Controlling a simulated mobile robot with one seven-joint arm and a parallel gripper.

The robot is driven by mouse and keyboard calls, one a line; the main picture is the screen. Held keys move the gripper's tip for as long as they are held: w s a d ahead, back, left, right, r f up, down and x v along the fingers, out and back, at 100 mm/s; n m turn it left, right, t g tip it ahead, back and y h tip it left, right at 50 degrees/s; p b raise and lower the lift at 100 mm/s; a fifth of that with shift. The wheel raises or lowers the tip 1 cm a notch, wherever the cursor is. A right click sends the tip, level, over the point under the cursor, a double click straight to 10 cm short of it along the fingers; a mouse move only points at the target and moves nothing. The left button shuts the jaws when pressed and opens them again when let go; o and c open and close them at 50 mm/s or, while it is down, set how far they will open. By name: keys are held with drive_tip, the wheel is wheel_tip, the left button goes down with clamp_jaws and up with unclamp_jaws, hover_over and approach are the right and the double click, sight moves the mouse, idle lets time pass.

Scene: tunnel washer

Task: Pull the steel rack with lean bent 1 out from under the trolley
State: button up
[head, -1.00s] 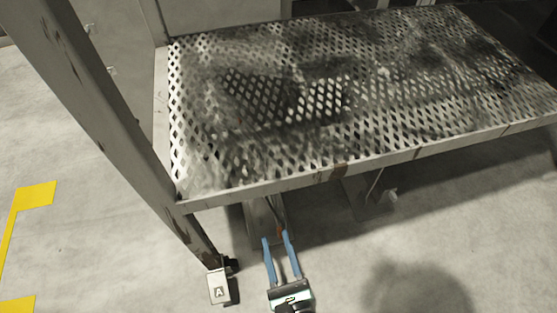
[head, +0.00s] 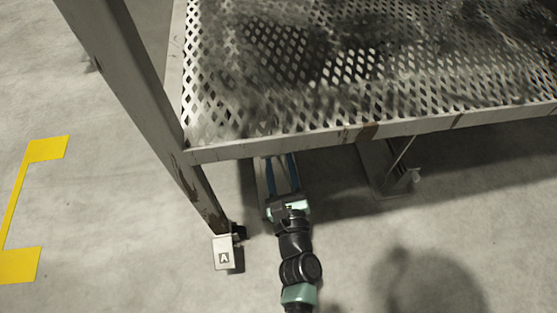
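The trolley is a grey steel frame with a perforated, dark-stained shelf (head: 300,142). Under its front edge, a narrow light-grey steel piece (head: 262,178) shows beside my fingers; it looks like part of the steel rack, but most of it is hidden by the shelf. My gripper (head: 281,168) has two blue fingers, parallel and clearly apart, reaching under the shelf edge. The fingertips are hidden by the shelf. I cannot see whether the fingers touch the steel piece.
The trolley's slanted left post (head: 140,95) ends near a small white block marked A (head: 224,253), left of my gripper. Another steel piece (head: 383,172) stands under the shelf to the right. Yellow floor marking (head: 20,205) lies at left. The concrete in front is clear.

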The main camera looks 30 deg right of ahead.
drive_tip(key=shift+w+d, duration=0.15)
drive_tip(key=shift+w, duration=0.45)
clamp_jaws()
idle(1.1)
